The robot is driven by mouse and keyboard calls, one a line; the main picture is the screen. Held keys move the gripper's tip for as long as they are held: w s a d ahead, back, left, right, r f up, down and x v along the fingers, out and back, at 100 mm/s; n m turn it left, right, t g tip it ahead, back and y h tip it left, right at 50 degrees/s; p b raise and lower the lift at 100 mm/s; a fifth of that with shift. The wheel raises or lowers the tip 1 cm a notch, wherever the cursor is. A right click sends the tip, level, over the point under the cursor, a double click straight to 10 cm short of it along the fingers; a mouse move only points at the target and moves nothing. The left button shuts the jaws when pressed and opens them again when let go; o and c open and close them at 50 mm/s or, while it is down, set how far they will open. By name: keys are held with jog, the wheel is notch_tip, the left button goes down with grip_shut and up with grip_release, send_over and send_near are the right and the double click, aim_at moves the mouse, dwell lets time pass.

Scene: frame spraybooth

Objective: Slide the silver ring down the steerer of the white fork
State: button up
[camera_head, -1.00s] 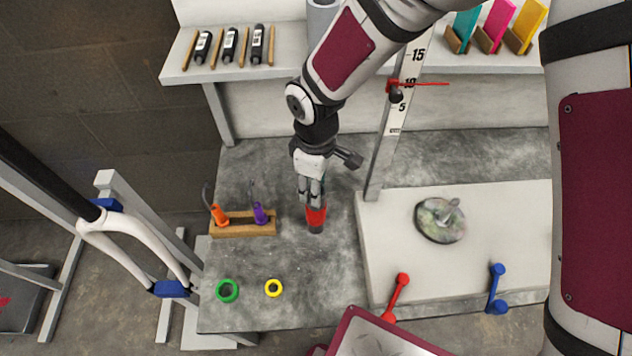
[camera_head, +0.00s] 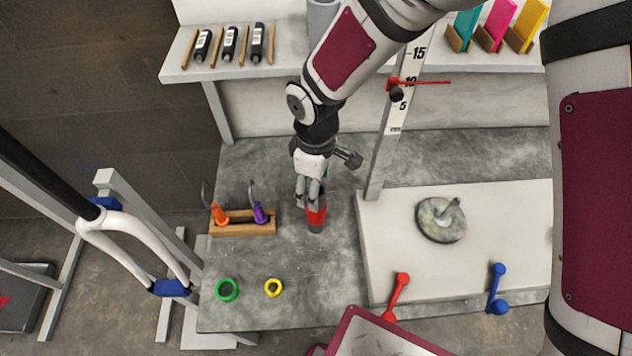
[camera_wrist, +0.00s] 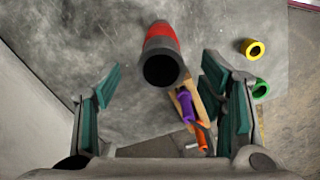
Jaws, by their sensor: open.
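The white fork (camera_head: 122,228) stands at the far left in the head view, with a black tube (camera_head: 40,178) running up from its crown and blue clamps at the stand. I cannot make out a silver ring in either view. My gripper (camera_head: 311,196) is open over the bench, at the top of an upright red cylinder with dark ends (camera_head: 316,217). In the wrist view, the open green-padded fingers of my gripper (camera_wrist: 166,103) lie to either side, and the dark end of the red cylinder (camera_wrist: 161,62) shows between them, apart from both pads.
A green ring (camera_head: 227,290) and a yellow ring (camera_head: 273,288) lie on the grey bench (camera_head: 300,318). A wooden holder (camera_head: 242,231) with orange and purple tools stands left of the cylinder. A white board with a scale post (camera_head: 375,165) is to the right.

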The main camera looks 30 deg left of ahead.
jog(key=shift+r, duration=0.1)
notch_tip(320, 180, up, 12)
dwell(0.5)
